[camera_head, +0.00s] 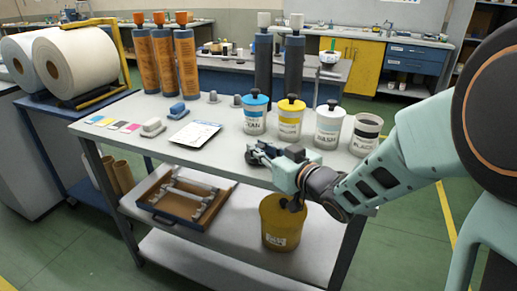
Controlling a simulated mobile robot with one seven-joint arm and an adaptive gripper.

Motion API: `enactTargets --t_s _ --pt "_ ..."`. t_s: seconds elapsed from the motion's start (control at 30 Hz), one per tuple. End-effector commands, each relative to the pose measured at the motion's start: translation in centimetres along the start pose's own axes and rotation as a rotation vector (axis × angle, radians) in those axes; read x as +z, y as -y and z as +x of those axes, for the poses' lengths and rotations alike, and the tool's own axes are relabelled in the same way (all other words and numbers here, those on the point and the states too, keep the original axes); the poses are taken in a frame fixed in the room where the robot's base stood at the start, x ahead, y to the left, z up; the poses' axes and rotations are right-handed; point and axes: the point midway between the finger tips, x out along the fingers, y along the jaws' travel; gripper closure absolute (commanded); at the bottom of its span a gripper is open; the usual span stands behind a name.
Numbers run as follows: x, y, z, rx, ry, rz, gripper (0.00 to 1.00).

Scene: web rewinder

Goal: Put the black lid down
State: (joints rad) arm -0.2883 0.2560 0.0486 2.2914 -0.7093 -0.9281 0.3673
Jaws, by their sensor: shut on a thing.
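My gripper (256,156) is over the front part of the grey table (215,155), in front of the jars. It is shut on a small dark thing at its fingertips, which looks like the black lid; its outline blends with the dark fingers. I cannot tell whether it touches the tabletop. The jar labelled black (365,136) stands at the right end of the jar row with no lid on it, partly beside my arm.
Lidded jars stand behind my gripper: cyan (255,115), yellow (290,122) and wash (327,128). A yellow bucket (281,228) stands on the shelf below. The tabletop between sheet and gripper is clear.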

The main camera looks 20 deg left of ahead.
Motion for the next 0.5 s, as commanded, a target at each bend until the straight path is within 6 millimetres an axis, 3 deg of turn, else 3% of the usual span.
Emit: enactTargets --t_s 0.13,0.17,0.3,0.5 --pt "0.49 0.01 0.09 0.0 0.0 0.0 1.0" --pt "0.38 0.01 0.08 0.0 0.0 0.0 0.82" --pt "0.32 0.02 0.07 0.0 0.0 0.0 0.66" --pt "0.32 0.03 0.07 0.0 0.0 0.0 0.66"
